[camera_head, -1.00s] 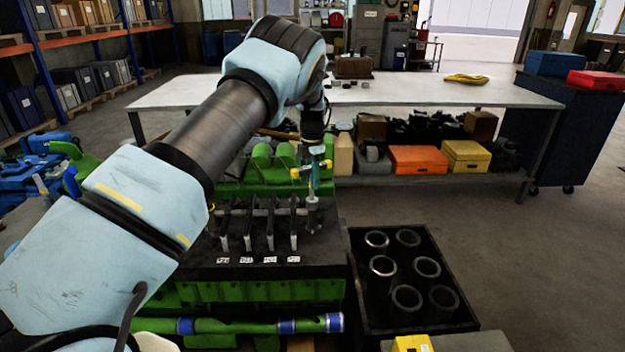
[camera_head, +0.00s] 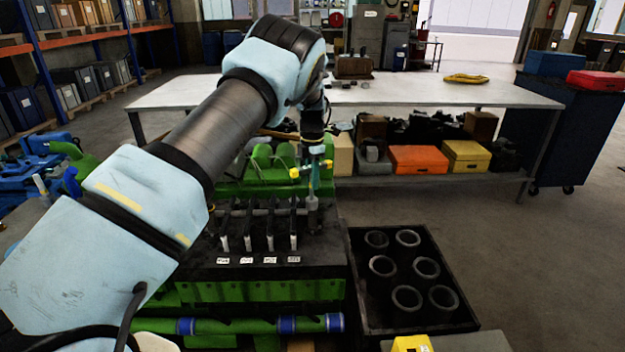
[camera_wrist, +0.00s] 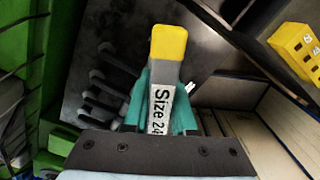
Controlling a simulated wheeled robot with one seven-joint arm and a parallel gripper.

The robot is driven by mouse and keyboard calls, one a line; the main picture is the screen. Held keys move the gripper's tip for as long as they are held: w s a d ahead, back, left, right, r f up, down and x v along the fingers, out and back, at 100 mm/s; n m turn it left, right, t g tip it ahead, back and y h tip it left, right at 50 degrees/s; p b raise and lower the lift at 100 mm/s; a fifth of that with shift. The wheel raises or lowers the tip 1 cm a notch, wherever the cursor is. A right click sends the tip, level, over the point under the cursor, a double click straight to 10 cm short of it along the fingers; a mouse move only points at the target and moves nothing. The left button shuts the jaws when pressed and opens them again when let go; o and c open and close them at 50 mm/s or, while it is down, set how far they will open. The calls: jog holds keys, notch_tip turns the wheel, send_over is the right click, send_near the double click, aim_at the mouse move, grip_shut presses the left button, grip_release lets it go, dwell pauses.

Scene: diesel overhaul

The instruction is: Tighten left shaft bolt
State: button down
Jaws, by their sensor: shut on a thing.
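My gripper (camera_head: 314,176) is shut on a tool with a yellow end (camera_wrist: 168,42) and a white label reading "Size 24". Its teal fingers lie on both sides of the tool in the wrist view (camera_wrist: 160,110). In the head view my gripper is above the right end of the dark engine top (camera_head: 262,246). The tool points down there at a grey upright post (camera_head: 312,213) at the end of the row of levers (camera_head: 259,232). The fit between the tool tip and any bolt is too small to tell. I cannot make out a separate left shaft bolt.
A black tray (camera_head: 361,300) with several metal rings stands right of the engine. A white workbench (camera_head: 420,95) stands behind it, with boxes on its lower shelf. A yellow block (camera_wrist: 297,50) shows at the upper right of the wrist view. A blue cabinet (camera_head: 565,130) is at right.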

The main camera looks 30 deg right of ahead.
jog(key=shift+r+p, duration=0.75)
jog(key=shift+r, duration=0.9)
jog(key=shift+r, duration=0.15)
jog(key=shift+r, duration=0.35)
notch_tip(320, 180, up, 5)
jog(key=shift+r, duration=0.1)
jog(key=s+a+b, duration=0.1)
jog(key=s+a, duration=0.3)
jog(key=s, duration=0.1)
jog(key=shift+a, duration=0.4)
